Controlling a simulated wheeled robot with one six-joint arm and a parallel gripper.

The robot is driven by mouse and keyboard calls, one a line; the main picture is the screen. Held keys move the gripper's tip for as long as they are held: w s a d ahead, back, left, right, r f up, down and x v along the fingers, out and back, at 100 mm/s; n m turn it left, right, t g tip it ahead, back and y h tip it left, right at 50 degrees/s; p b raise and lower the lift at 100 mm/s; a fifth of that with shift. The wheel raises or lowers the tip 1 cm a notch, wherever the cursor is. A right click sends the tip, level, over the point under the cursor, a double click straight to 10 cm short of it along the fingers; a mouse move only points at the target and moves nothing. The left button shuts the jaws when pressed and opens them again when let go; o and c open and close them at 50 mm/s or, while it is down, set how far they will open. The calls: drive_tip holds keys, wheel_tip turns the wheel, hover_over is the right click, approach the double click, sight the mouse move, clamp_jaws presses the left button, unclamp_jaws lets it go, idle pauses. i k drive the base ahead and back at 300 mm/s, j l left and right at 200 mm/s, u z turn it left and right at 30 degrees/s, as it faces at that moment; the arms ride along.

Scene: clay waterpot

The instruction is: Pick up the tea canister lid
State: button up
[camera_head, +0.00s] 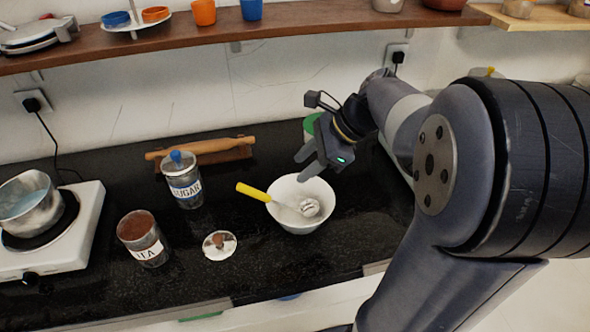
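The tea canister lid (221,246), a round silvery disc with a brown knob, lies on the black counter in front of the white bowl and to its left. The open tea canister (145,240) stands to the lid's left; its brown contents show and its label is partly readable. My gripper (299,168) is above and behind the white bowl, up and to the right of the lid and well apart from it. Its two fingers are spread, with nothing between them.
A white bowl (287,214) holds a yellow-handled whisk (254,192). The sugar canister (184,182) stands behind the lid, with a rolling pin (200,148) farther back. A hotplate (85,232) with a pot is at left. A wooden shelf (190,45) hangs above.

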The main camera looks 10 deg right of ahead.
sight(219, 245)
drive_tip(key=u, duration=1.4)
